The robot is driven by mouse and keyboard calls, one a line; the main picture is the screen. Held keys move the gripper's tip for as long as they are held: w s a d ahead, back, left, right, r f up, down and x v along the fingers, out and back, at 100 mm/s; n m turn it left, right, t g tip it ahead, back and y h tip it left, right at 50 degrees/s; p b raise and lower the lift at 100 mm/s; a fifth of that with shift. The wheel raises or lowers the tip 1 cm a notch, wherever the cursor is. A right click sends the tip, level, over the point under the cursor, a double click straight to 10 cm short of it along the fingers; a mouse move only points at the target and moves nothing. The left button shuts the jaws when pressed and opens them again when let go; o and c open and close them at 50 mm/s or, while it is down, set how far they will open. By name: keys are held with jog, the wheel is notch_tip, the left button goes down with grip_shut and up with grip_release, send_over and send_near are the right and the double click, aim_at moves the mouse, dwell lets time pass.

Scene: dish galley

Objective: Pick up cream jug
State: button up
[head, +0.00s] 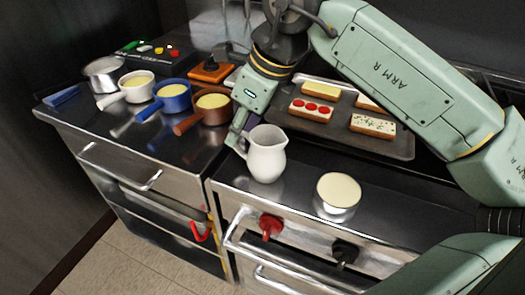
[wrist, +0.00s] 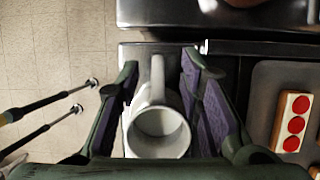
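The cream jug (head: 266,158) is a white pitcher standing upright near the front edge of the steel counter, left of a metal cup. My gripper (head: 240,138) is low at the jug's left side in the head view, partly hidden by it. In the wrist view the jug (wrist: 160,132) shows from above, with its handle toward the top of the picture. My gripper's two purple-padded fingers (wrist: 161,72) are spread, one on each side of the jug and handle. Whether either pad touches the jug is hard to tell.
A metal cup (head: 337,207) with a pale filling stands right of the jug. A dark tray (head: 395,147) of topped bread slices lies behind. Small pans, including a brown one (head: 211,113) and a blue one (head: 174,98), stand left. Red (head: 270,226) and black knobs front the counter.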

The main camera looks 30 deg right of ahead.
jog(key=p+x, duration=0.2)
jog(key=x, duration=0.3)
jog(key=shift+w+a+f, duration=0.15)
jog(key=shift+a+f, duration=0.05)
jog(key=shift+f, duration=0.1)
jog(key=shift+c, duration=0.3)
grip_shut()
dwell(0.3)
